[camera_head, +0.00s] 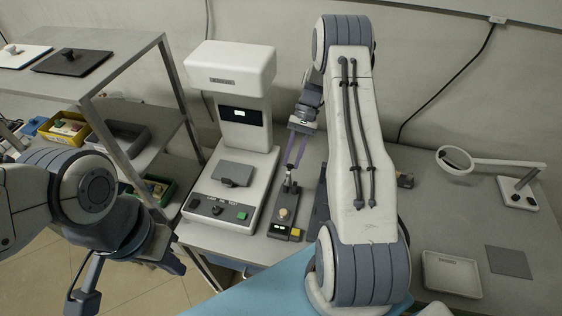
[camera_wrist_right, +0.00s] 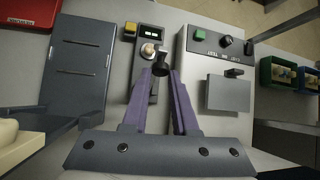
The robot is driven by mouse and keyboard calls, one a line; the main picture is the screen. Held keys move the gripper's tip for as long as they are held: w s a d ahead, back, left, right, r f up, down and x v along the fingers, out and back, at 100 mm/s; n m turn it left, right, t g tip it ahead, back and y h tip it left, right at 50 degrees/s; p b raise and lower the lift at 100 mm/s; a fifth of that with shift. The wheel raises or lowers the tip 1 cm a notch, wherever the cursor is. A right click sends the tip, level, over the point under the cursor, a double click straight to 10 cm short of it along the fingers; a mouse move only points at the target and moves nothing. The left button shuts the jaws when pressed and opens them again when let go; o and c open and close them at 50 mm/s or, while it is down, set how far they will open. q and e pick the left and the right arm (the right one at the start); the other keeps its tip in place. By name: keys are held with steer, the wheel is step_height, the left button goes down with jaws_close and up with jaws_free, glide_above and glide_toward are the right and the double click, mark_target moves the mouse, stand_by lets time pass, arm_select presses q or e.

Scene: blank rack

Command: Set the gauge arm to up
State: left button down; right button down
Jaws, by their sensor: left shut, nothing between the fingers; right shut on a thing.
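The gauge is a narrow dark device (camera_head: 285,222) on the bench, with a beige round knob, a small lit display and a yellow button. It also shows in the right wrist view (camera_wrist_right: 148,42). The gauge arm (camera_head: 289,177) rises at its back end and has a dark tip (camera_wrist_right: 160,64). My right gripper (camera_head: 291,161) reaches down from behind, its purple fingers shut on this dark tip. The fingers hide part of the arm, so its exact angle is hard to tell. My left gripper (camera_head: 172,260) is shut and empty, left of the bench.
A white machine (camera_head: 250,165) with a grey plate stands close beside the gauge. A dark flat case (camera_wrist_right: 78,62) lies on its other side. A shelf rack (camera_head: 125,70) is at left. A magnifier lamp (camera_head: 458,162) and a tray (camera_head: 451,274) are at right.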

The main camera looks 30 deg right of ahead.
steer(key=shift+w+d+f, duration=0.3)
steer(key=shift+w+d, duration=0.25)
steer(key=shift+d, duration=0.15)
arm_select(q)
steer(key=shift+w+f, duration=0.15)
steer(key=shift+w, duration=0.45)
arm_select(e)
steer(key=c, duration=1.5)
jaws_free()
steer(key=shift+c, duration=0.2)
steer(key=o, duration=0.8)
steer(key=shift+o, duration=0.2)
steer(key=shift+r, duration=0.15)
arm_select(q)
steer(key=shift+f+b, duration=1.4)
steer(key=shift+b, duration=0.05)
arm_select(e)
steer(key=v, duration=1)
steer(key=shift+r, duration=0.15)
steer(key=shift+w, duration=0.1)
